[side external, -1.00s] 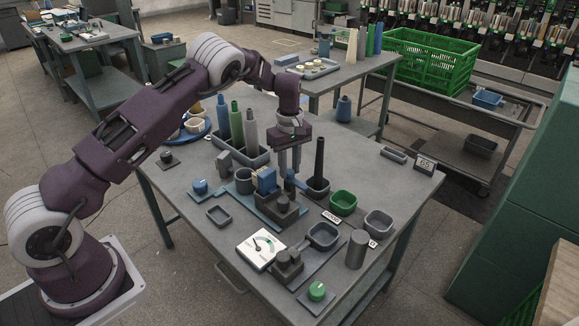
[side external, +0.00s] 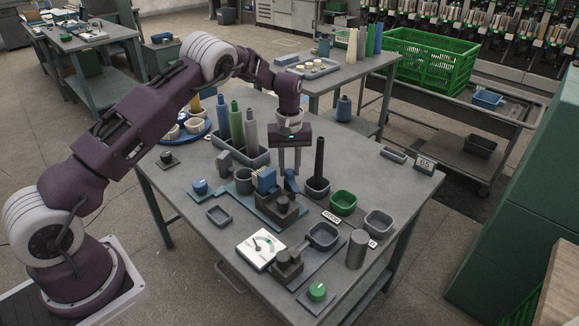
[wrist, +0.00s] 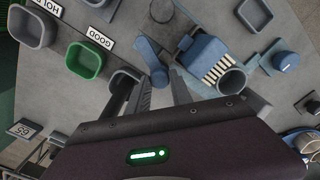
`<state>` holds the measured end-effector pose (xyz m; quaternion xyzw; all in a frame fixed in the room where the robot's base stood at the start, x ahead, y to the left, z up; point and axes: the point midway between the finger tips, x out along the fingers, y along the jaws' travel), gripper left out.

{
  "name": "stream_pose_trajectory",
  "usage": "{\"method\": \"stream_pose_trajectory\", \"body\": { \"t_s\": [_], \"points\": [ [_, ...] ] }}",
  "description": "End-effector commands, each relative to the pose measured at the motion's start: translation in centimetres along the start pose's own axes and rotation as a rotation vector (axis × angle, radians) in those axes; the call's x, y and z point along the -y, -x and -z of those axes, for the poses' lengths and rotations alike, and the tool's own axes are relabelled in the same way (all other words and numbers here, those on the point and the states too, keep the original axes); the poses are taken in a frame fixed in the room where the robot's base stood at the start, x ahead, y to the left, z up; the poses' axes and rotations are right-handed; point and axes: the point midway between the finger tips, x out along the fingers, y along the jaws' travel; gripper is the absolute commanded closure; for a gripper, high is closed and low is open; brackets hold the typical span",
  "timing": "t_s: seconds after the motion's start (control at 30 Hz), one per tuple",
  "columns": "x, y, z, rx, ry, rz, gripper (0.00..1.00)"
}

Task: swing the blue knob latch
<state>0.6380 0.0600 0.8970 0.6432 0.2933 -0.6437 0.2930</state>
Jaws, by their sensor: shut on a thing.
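The blue latch lever (side external: 291,184) stands at the far right end of the blue-grey fixture plate. In the wrist view the blue lever (wrist: 150,60) reaches from its wide end to between my fingertips. My gripper (side external: 290,170) points down onto the lever, and in the wrist view my gripper (wrist: 161,82) is shut on the lever's near end, where the knob is mostly hidden by the fingers. Beside it, on the same fixture, are a blue block (side external: 266,180) with a pale ribbed strip and a dark stepped block (side external: 285,207).
A dark upright rod in a grey cup (side external: 317,188) stands close to the right of my gripper. A green bin (side external: 343,203) is farther right. A rack with tall cones (side external: 250,135) stands behind left. A separate blue knob (side external: 199,187) sits left of the fixture.

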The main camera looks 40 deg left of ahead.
Motion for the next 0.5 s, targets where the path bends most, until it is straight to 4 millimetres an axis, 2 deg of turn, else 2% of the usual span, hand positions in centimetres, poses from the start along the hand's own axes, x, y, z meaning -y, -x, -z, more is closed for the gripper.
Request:
{"method": "stream_pose_trajectory", "body": {
  "t_s": [0.5],
  "points": [
    [-0.11,0.15,0.04,-0.002,-0.489,-0.003,1.0]
  ]
}}
